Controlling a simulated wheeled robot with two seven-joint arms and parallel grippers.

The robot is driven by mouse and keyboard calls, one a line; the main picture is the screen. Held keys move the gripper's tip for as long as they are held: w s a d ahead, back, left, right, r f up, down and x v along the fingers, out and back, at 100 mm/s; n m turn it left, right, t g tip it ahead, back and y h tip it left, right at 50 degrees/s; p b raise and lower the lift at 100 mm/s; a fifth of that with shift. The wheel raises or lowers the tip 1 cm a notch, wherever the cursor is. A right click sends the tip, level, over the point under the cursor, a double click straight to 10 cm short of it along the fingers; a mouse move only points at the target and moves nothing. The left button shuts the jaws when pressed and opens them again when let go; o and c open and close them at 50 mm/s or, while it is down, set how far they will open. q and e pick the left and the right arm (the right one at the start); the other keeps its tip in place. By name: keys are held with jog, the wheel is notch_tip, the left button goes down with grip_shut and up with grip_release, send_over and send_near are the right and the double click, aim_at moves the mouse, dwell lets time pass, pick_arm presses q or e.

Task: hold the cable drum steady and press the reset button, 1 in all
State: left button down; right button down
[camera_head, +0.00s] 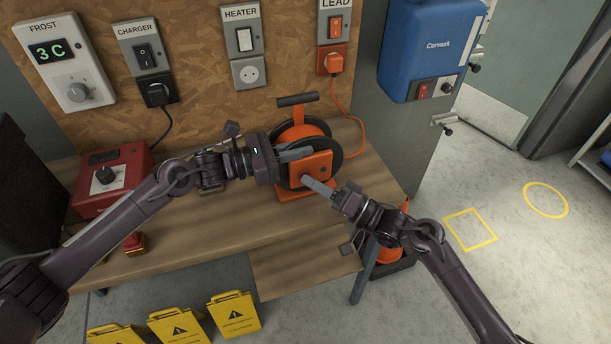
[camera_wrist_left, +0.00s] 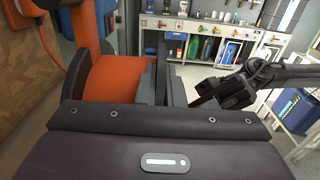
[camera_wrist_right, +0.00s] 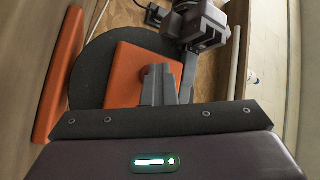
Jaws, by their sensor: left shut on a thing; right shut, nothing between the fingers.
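The cable drum (camera_head: 302,131) is an orange reel with black flanges, a black top handle and an orange front box (camera_head: 319,163), standing upright on the bench. My left gripper (camera_head: 298,155) is at its left side, shut on part of it; orange housing (camera_wrist_left: 118,78) fills the space by its fingers in the left wrist view. My right gripper (camera_head: 308,181) is shut and empty, its tips at the lower front of the orange box. In the right wrist view its closed fingers (camera_wrist_right: 156,84) lie over the box (camera_wrist_right: 133,66).
A red box with a dial (camera_head: 112,180) and a small red button block (camera_head: 134,242) sit at the bench's left. An orange cord runs from the lead socket (camera_head: 334,60) towards the drum. Yellow signs (camera_head: 234,313) stand in front. Bare bench (camera_head: 215,225) lies left of the drum.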

dwell(0.3)
jog(key=shift+s+d, duration=0.35)
jog(key=shift+s, duration=0.55)
pick_arm(q)
jog(key=shift+s, duration=0.1)
pick_arm(e)
jog(key=shift+s+d, duration=0.25)
jog(key=shift+s, duration=0.55)
jog(key=shift+s+d, duration=0.25)
jog(key=shift+s, duration=0.55)
jog(key=shift+s+d, duration=0.25)
jog(key=shift+s, duration=0.55)
pick_arm(q)
jog(key=c, duration=1.5)
grip_release()
